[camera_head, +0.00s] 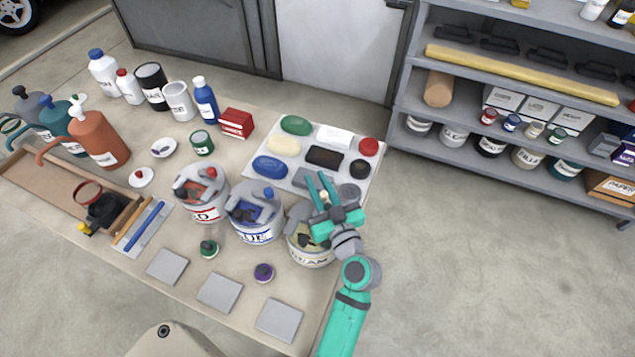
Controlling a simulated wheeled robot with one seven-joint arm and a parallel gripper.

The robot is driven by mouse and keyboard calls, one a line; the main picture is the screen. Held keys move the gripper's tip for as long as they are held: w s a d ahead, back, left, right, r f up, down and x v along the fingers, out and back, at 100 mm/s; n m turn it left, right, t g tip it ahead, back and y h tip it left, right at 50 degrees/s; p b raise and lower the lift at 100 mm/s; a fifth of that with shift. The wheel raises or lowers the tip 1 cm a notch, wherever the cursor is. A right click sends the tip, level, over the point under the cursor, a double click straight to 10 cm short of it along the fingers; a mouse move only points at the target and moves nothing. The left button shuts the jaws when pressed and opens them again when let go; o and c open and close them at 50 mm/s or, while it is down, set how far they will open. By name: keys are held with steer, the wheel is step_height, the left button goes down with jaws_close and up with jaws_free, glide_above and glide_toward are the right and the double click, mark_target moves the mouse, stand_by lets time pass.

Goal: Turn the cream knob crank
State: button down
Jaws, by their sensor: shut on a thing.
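The cream can (311,257) stands at the right end of a row of three cans near the table's right edge. My gripper (312,234), on the green arm, is over the top of this can, pointing down. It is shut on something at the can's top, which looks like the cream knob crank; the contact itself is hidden.
The blue can (256,232) stands close on the left, with the red can (203,210) beyond it. A white board (258,168) with coloured blocks lies behind. Grey square pads (280,319) lie in front. A shelf (520,100) stands at the upper right, with clear floor before it.

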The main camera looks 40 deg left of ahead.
mark_target(325, 199)
steer(key=c, duration=1.6)
jaws_free()
steer(key=v, duration=1.1)
steer(key=shift+a, duration=0.1)
